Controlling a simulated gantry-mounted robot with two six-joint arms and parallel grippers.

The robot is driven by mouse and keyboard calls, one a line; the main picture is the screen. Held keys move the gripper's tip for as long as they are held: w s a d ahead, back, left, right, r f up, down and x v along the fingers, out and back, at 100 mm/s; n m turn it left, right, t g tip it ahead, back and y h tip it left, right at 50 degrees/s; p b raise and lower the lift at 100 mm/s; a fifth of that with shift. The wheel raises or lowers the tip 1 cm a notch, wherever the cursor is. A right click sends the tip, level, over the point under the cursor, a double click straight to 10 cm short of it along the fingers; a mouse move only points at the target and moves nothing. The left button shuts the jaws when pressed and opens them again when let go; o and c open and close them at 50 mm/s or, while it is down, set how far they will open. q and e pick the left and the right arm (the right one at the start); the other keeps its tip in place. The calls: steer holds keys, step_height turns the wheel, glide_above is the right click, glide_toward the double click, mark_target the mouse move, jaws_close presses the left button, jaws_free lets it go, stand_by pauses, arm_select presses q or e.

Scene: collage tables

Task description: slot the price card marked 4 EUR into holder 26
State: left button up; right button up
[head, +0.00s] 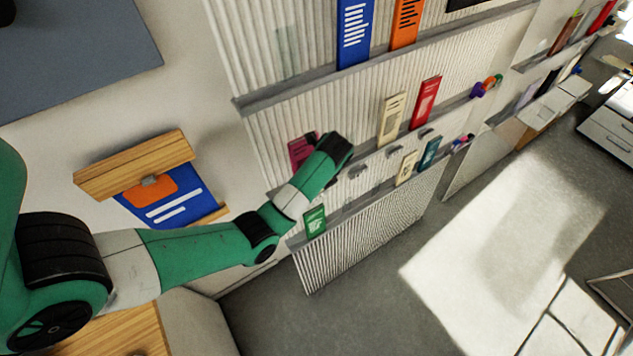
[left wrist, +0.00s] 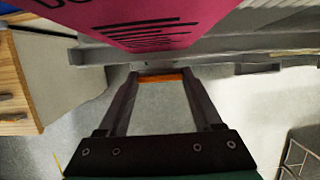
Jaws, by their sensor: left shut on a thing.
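My left gripper (left wrist: 163,80) is shut on a thin orange piece (left wrist: 166,78), seen nearly edge-on between the fingertips in the left wrist view. It looks like a card, but no marking on it can be read. In the head view my arm hides the fingers and the piece. The fingertips are close under a grey shelf lip (left wrist: 215,48); I cannot tell whether the piece touches it. Small grey holders (head: 393,151) line the white strip below the middle shelf in the head view. Their numbers are not legible, so I cannot tell which is holder 26. My right gripper is not in view.
A magenta leaflet (left wrist: 160,18) stands on the shelf just above my gripper. Cream (head: 391,118) and red (head: 424,102) leaflets stand to the right. Below, a green booklet (head: 314,221) and small cream (head: 406,167) and teal (head: 429,153) ones stand on the lower ledge.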

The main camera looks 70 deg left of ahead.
arm_select(q)
steer(key=shift+f, duration=0.1)
steer(key=shift+f, duration=0.5)
steer(key=o, duration=1.3)
steer(key=shift+o, duration=0.2)
steer(key=shift+d, duration=0.1)
